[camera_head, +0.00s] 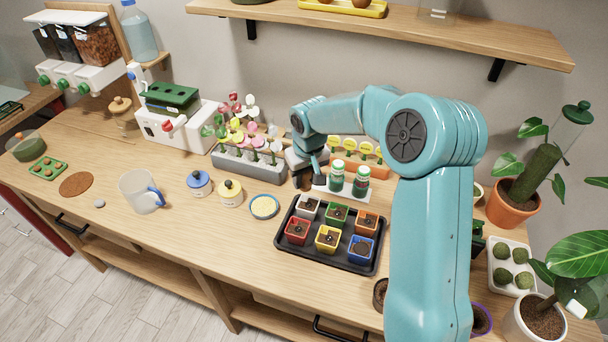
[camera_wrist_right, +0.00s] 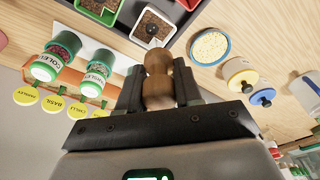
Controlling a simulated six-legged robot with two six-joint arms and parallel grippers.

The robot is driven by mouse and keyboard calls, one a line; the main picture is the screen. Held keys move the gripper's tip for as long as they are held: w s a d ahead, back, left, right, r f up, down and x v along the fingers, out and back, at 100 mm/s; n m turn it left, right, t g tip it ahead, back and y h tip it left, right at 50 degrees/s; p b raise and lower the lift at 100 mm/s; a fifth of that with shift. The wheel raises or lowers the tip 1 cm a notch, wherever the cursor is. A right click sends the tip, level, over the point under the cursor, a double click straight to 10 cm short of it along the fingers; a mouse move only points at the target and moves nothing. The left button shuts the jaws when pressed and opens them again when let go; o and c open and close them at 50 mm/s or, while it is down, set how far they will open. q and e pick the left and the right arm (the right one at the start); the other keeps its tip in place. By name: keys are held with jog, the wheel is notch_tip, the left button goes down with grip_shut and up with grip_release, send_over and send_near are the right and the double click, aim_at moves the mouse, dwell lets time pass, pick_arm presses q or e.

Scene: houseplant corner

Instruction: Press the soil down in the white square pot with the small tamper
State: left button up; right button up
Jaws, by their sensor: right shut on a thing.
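The white square pot (camera_head: 306,209) stands at the back left of the black tray, filled with brown soil. In the right wrist view its white rim (camera_wrist_right: 131,37) and soil show at the top. My right gripper (camera_head: 306,172) is just behind the tray. It is shut on the small tamper, a turned wooden piece (camera_wrist_right: 158,90) that shows between the fingers (camera_wrist_right: 158,95) in the wrist view. The tamper's far end points towards the white pot; it appears to be outside the pot. My left gripper is not in view.
The black tray (camera_head: 284,243) also holds several coloured pots with soil. Two green-capped jars (camera_head: 361,181) stand close right of my gripper. A grey planter (camera_head: 250,168) is to the left, and a yellow-filled dish (camera_head: 264,206) lies left of the tray. Front-left table is free.

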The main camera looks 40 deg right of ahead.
jog(key=shift+s+d+f, duration=0.45)
jog(key=shift+s+f, duration=0.05)
jog(key=shift+f, duration=0.05)
notch_tip(320, 180, down, 5)
jog(key=b, duration=0.3)
jog(key=shift+r, duration=0.2)
jog(key=shift+f+b, duration=0.2)
jog(key=shift+b, duration=0.1)
jog(key=shift+w+a+f, duration=0.1)
jog(key=shift+w+a, duration=0.05)
jog(key=shift+a, duration=0.05)
jog(key=shift+d, duration=0.1)
jog(key=shift+f, duration=0.1)
jog(key=shift+f, duration=0.15)
